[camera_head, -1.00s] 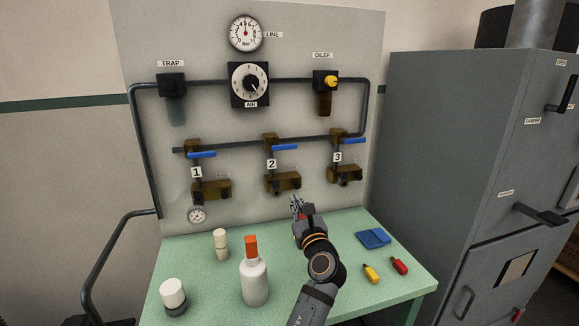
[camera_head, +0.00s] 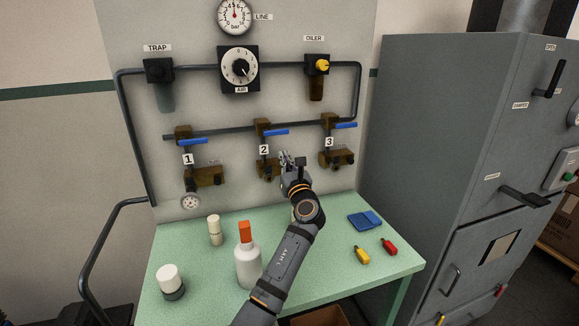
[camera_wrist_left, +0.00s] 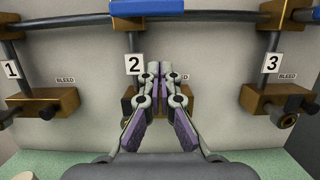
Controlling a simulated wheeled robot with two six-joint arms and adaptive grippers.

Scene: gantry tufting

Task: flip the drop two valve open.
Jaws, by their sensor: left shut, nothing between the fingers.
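The drop two valve has a blue lever handle (camera_head: 275,132) that lies sideways, pointing right from its brass body (camera_head: 262,127), above the "2" label (camera_head: 264,149). In the left wrist view the blue handle (camera_wrist_left: 147,7) shows at the top edge. My left gripper (camera_head: 286,157) is shut and empty, in front of the panel below and slightly right of the handle, apart from it. In the left wrist view the closed fingertips (camera_wrist_left: 160,68) point up beside the "2" label and cover part of the lower brass block (camera_wrist_left: 130,103). My right gripper is not in view.
Similar blue handles sit on drop one (camera_head: 193,141) and drop three (camera_head: 345,125). The green table (camera_head: 330,270) holds a white bottle (camera_head: 248,267) with an orange cap, small containers, a blue item (camera_head: 365,221), and yellow and red pieces. A grey cabinet (camera_head: 440,130) stands at the right.

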